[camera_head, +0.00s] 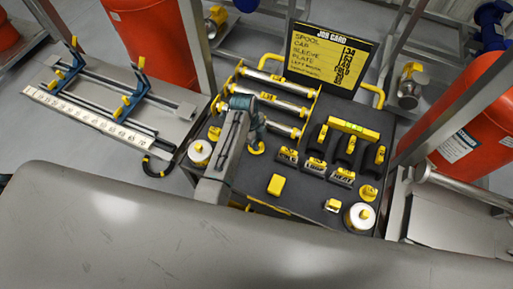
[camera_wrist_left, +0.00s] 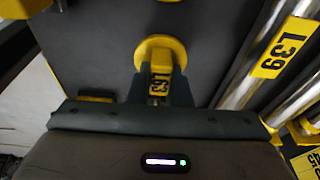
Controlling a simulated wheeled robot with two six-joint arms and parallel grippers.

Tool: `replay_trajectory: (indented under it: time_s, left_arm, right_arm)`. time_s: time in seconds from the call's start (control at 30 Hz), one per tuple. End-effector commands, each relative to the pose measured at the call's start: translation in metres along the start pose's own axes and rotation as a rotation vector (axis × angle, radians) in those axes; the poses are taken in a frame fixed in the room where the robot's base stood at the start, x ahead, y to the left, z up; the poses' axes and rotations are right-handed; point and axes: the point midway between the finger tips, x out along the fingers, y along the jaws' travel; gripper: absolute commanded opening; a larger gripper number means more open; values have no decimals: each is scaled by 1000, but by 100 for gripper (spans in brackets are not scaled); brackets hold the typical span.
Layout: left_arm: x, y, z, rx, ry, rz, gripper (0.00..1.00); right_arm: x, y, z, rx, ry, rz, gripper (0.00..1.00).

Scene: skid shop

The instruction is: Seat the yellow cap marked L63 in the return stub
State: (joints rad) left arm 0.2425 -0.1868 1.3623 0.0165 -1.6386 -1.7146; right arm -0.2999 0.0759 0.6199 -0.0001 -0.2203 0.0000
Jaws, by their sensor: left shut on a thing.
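The yellow cap marked L63 (camera_wrist_left: 160,52) shows in the left wrist view as a round yellow disc with a labelled grip block. In the head view the cap (camera_head: 256,149) is at the dark cart top, just below my left gripper (camera_head: 258,136). My left gripper (camera_wrist_left: 160,92) is shut on the cap's labelled block. Whether the cap touches the cart top is hard to tell. I cannot pick out the return stub with certainty. My right gripper is not in view.
A job card board (camera_head: 322,60) stands behind. A ruled bench (camera_head: 90,118) is at left, red tanks (camera_head: 470,125) at both sides.

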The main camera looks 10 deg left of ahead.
Motion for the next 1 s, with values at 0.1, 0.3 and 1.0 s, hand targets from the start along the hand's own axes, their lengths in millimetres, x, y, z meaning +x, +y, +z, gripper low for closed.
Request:
replay_trajectory:
  time_s: [0.1,0.3,1.0]
  left_arm:
    - [-8,-1,-2,0,0,-3,0]
    - [-20,-1,-4,0,0,-3,0]
    - [-46,0,-9,0,0,-1,0]
  right_arm:
    - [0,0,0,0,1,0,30]
    - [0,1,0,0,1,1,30]
    - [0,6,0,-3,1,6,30]
